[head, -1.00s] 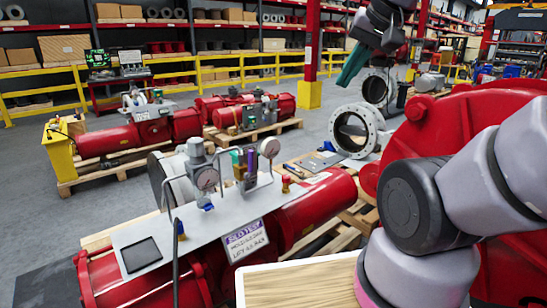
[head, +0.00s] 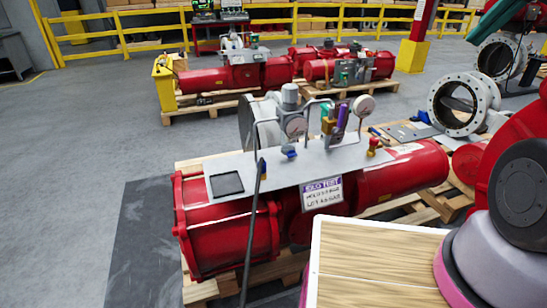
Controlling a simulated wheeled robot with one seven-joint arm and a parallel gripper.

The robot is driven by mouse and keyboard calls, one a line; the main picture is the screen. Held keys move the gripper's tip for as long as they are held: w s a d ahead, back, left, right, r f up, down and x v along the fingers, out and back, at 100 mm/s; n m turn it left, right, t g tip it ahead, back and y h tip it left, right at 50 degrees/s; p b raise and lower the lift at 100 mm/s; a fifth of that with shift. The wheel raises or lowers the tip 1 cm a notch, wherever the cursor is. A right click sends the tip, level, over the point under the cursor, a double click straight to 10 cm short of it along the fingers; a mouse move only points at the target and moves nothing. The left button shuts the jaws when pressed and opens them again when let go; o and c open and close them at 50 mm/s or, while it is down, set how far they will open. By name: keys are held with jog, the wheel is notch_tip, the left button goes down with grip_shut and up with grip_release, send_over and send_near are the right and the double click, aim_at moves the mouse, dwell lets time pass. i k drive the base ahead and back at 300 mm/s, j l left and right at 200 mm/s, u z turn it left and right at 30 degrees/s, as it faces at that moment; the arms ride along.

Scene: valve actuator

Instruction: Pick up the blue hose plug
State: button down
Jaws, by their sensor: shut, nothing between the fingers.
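A small blue piece (head: 289,151), which looks like the blue hose plug, lies on the grey plate (head: 240,164) on top of the red actuator, below the left gauge. A second, smaller blue piece (head: 262,165) shows beside the upper end of a thin dark rod or hose; its exact form is too small to tell.
Two gauges, a green, brass and purple group (head: 336,120), a red-topped brass fitting (head: 375,146) and a black tray (head: 227,184) share the plate. A sign (head: 322,191) hangs in front. A wood-topped surface (head: 375,265) stands nearby. The left floor is clear.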

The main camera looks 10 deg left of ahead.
aim_at(264, 163)
jog(key=u, duration=1)
jog(key=i+l, duration=0.05)
jog(key=l, duration=0.05)
